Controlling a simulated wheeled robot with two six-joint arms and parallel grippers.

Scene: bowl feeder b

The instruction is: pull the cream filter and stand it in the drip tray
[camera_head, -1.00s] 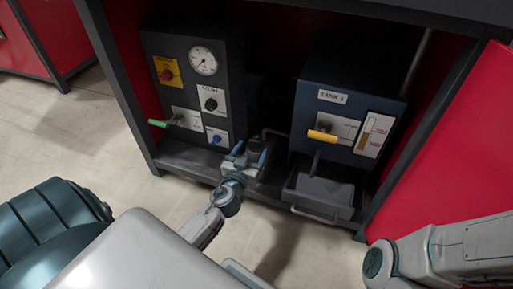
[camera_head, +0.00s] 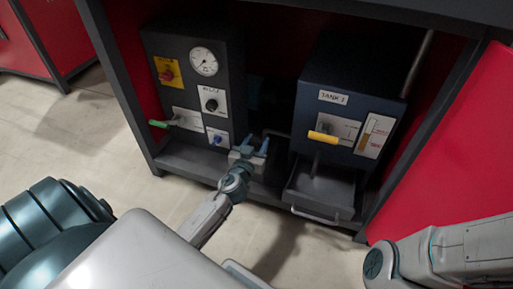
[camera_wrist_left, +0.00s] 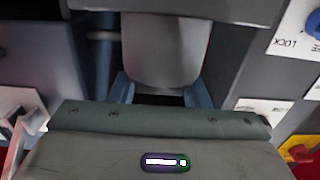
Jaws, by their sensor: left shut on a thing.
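My left gripper (camera_head: 256,146) reaches low into the cabinet, between the gauge panel and the tank unit. In the left wrist view its two blue fingers (camera_wrist_left: 163,92) stand on either side of a pale grey, rounded piece, which seems to be the cream filter (camera_wrist_left: 165,50). The gripper is shut on it. In the head view I cannot make out the filter between the fingers. The drip tray (camera_head: 318,207), dark with a wire handle in front, sticks out below the tank unit, right of the gripper. My right gripper is out of view.
The dark gauge panel (camera_head: 200,90) stands left, with a green lever (camera_head: 160,124) and a blue knob (camera_head: 217,139) near my gripper. The blue tank unit (camera_head: 345,85) with a yellow handle (camera_head: 322,137) stands right. A red door (camera_head: 450,150) bounds the right side.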

